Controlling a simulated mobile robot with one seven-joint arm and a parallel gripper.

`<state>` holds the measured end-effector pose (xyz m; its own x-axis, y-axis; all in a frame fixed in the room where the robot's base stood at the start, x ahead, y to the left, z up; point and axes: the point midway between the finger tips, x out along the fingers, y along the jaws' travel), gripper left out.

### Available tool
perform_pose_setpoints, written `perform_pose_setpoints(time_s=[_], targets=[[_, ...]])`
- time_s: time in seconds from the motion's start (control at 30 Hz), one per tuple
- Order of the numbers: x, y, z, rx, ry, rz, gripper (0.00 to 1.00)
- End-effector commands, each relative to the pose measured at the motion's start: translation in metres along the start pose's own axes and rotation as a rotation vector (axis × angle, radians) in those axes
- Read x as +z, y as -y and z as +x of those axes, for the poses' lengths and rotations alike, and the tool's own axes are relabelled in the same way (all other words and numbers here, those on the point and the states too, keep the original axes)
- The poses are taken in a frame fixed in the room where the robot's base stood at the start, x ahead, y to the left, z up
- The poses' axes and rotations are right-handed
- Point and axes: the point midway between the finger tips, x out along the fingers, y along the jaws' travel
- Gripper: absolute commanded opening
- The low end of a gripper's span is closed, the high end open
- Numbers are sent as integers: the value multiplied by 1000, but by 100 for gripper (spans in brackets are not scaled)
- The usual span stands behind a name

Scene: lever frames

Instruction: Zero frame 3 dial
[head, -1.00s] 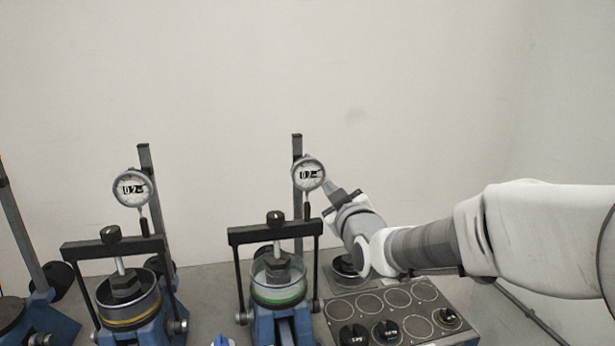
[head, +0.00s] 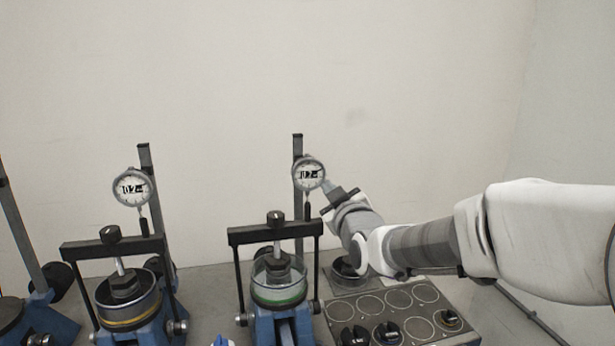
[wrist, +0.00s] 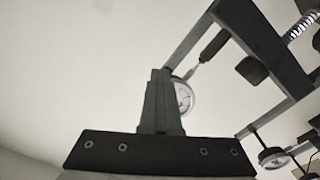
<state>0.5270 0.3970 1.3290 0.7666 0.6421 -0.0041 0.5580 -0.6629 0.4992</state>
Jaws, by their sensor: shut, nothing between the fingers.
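The right-hand lever frame has a round white dial gauge (head: 308,174) on a dark upright post, with a black and white readout that seems to show 0.2. No frame number is legible, so I cannot tell by label which is frame 3. My gripper (head: 329,186) is shut and empty, its tips close to the lower right rim of this dial. I cannot tell if they touch it. In the wrist view my closed fingers (wrist: 161,85) partly cover the dial (wrist: 184,96), whose right part shows behind them.
A middle lever frame (head: 125,305) carries a similar dial (head: 132,187). The right frame's black yoke (head: 275,232) and green-banded cell (head: 278,290) stand below its dial. A weight tray (head: 370,305) with several black weights lies under my arm. Another frame is partly visible far left.

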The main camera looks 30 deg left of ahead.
Motion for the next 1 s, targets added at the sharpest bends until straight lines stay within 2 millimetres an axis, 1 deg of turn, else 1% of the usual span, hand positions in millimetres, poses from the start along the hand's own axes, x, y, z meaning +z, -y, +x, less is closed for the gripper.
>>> perform_pose_setpoints(time_s=[0.03,1.0], targets=[[-4,1,0,0,-11,-1,0],[-4,13,0,-2,-16,-2,0]])
